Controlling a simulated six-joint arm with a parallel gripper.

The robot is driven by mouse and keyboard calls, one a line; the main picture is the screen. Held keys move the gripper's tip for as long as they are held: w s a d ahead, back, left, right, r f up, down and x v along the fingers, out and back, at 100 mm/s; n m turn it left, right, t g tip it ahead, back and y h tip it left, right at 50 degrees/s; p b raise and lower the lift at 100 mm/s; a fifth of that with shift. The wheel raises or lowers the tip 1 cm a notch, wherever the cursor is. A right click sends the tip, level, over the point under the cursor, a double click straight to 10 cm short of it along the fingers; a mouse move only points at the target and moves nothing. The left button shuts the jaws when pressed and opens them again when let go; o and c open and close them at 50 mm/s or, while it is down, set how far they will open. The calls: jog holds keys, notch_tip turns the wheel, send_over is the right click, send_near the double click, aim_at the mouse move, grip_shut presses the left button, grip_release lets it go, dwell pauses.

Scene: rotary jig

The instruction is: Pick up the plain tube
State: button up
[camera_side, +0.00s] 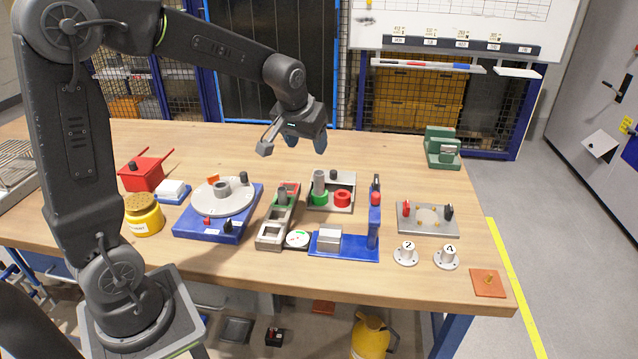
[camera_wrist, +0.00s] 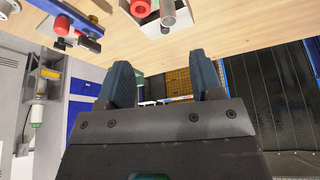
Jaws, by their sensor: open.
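A grey cylinder, likely this tube (camera_wrist: 168,14), shows at the top edge of the wrist view, partly cut off. My gripper (camera_side: 293,143) is open and empty, above and behind the tray, clear of the tube. Its two blue-grey fingers stand wide apart in the wrist view (camera_wrist: 163,82), with nothing between them.
A red ring (camera_side: 342,197) sits beside the tube in the tray. Left are a grey fixture (camera_side: 270,234) and a rotary disc (camera_side: 207,203) on a blue base. A blue stand (camera_side: 374,225) is close in front-right. The table behind the tray is mostly clear.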

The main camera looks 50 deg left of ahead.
aim_at(319, 172)
jog(key=shift+n, duration=0.4)
jog(key=x, duration=0.4)
jog(key=w+a+x, duration=0.1)
jog(key=x, duration=0.3)
jog(key=a+r+x, duration=0.1)
jog(key=x, duration=0.3)
jog(key=shift+w+a, duration=0.15)
jog(key=shift+a, duration=0.1)
jog(key=shift+x, duration=2.8)
jog(key=shift+w+d, duration=0.1)
jog(key=shift+w, duration=0.05)
jog(key=shift+c, duration=0.4)
jog(key=c, duration=1)
jog(key=shift+r, duration=0.1)
jog(key=shift+r, duration=0.1)
